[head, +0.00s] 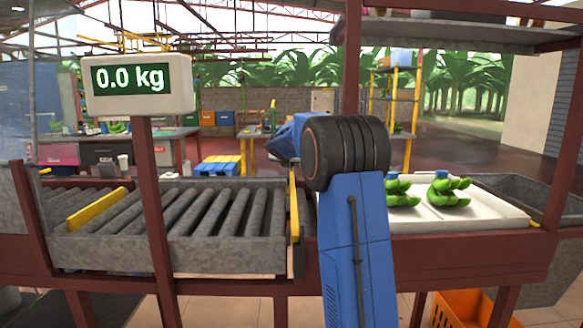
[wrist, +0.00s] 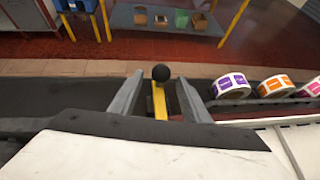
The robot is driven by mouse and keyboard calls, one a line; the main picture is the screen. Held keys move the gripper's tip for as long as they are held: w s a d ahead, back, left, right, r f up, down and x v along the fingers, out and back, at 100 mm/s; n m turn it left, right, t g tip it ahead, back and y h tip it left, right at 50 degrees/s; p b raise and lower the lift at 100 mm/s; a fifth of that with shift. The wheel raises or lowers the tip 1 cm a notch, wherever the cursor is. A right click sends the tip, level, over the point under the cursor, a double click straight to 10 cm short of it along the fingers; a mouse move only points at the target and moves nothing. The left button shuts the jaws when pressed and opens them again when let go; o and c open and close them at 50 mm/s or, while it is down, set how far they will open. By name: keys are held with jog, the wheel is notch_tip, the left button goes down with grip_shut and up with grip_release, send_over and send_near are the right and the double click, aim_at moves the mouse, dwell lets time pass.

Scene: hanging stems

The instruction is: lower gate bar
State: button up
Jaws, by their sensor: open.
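A yellow bar (head: 294,208) stands at the right end of the roller conveyor, partly hidden by my arm. In the wrist view a yellow bar (wrist: 160,104) topped by a round black knob (wrist: 161,73) shows between the two grey fingers of my gripper (wrist: 158,88). The fingers are open, with a gap on each side of the bar, and do not appear to touch it. In the head view my arm hides the fingers and the knob.
The roller conveyor (head: 215,218) carries another yellow bar (head: 97,209) at left. A white tray (head: 490,218) with green bananas (head: 448,190) is right of my arm. A scale display (head: 138,86) reads 0.0 kg. Label rolls (wrist: 230,86) sit right of my gripper. A red post (head: 350,60) rises behind my arm.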

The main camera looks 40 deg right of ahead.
jog(key=v, duration=1.3)
